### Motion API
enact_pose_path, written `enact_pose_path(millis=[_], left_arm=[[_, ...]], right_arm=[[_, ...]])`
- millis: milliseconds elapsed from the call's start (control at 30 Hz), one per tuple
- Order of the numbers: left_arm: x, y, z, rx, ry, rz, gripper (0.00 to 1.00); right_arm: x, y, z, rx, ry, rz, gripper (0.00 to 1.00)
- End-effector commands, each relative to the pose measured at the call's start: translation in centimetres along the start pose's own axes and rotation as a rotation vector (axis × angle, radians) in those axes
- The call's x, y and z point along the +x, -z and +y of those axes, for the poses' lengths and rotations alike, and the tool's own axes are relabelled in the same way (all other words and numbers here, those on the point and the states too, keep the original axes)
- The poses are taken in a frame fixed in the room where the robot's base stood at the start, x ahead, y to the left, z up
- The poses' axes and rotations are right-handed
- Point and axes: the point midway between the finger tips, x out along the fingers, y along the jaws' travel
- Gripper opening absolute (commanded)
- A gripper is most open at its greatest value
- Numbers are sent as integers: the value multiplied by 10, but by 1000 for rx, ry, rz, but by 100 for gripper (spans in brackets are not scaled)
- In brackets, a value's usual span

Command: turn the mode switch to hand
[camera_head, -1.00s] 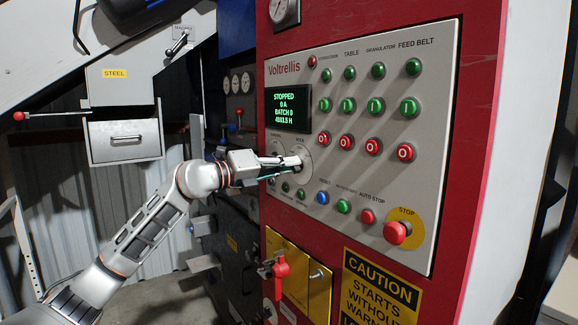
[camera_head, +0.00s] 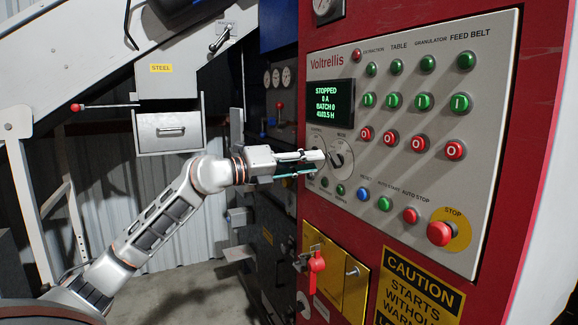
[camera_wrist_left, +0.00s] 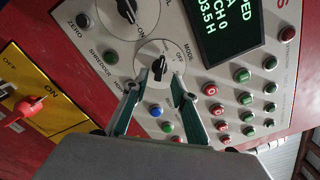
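The mode switch (camera_head: 337,160) is a black knob on a round pale dial, on the grey control panel below the green display. In the left wrist view the mode switch (camera_wrist_left: 159,67) shows with MODE and OFF lettering beside it; its other labels are too small to read surely. My left gripper (camera_head: 318,162) is just left of the knob. In the left wrist view its two fingers (camera_wrist_left: 160,80) are apart, one toward each side of the knob, with nothing held. Whether they touch it I cannot tell. My right gripper is out of view.
A larger black knob (camera_wrist_left: 125,8) sits close beside the mode dial. Push buttons, including a red stop button (camera_head: 440,233), fill the panel. A red-handled switch (camera_head: 316,262) sticks out from the yellow plate (camera_head: 356,290) below. Left of the panel stands dark machinery.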

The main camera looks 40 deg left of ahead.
Motion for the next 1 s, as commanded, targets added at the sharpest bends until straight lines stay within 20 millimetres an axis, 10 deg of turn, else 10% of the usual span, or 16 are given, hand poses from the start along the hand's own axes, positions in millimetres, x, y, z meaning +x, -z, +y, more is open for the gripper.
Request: enact_pose_path(millis=[500, 1000], left_arm=[[-53, 1, 1, 0, -1, 2, 27], [-60, 0, 0, 1, 0, 0, 27]], right_arm=[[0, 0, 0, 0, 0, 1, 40], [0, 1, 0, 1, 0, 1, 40]])
